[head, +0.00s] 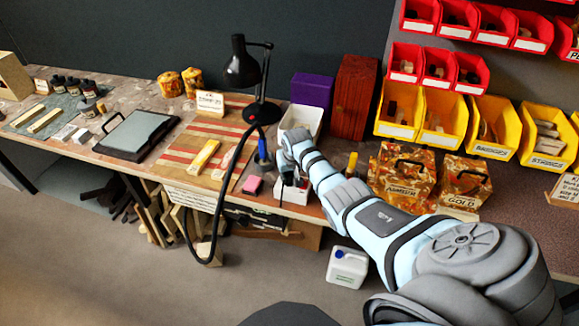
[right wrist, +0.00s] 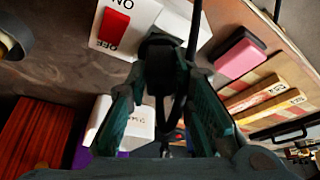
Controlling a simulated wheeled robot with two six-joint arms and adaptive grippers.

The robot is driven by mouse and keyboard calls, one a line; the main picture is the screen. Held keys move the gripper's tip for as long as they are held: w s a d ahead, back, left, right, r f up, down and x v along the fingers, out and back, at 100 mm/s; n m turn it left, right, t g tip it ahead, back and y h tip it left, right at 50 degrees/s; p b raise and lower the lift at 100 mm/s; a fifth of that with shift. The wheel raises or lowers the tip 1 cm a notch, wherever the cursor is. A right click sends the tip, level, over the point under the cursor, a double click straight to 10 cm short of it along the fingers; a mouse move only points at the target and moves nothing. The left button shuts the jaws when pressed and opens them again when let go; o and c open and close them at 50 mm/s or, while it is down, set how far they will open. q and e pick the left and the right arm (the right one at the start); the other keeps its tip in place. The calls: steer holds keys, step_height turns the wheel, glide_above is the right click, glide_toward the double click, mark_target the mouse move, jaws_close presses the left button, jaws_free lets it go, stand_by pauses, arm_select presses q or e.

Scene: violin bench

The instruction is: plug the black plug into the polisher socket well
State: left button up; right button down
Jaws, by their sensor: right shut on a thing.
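My right gripper (head: 291,180) is over a white box (head: 293,197) near the front edge of the bench. In the right wrist view its fingers (right wrist: 160,78) are shut on the black plug (right wrist: 158,52), with a black cord (right wrist: 193,35) running up from beside it. The white box (right wrist: 108,42) there carries a red rocker switch (right wrist: 114,24) marked ON and OFF. The plug is in front of or at the box. The socket well is hidden, and I cannot tell whether the plug touches or enters it. My left gripper is out of view.
A pink block (head: 252,185) lies left of the white box. A black cable (head: 216,225) loops over the bench edge. A desk lamp (head: 243,70), white bin (head: 302,117), red-brown box (head: 354,97) and patterned tins (head: 403,172) stand around. A white jug (head: 347,268) is on the floor.

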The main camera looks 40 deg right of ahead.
steer(key=shift+f+b, duration=0.3)
steer(key=shift+f, duration=0.15)
steer(key=c, duration=1.3)
jaws_free()
steer(key=v, duration=1.2)
steer(key=shift+a, duration=0.15)
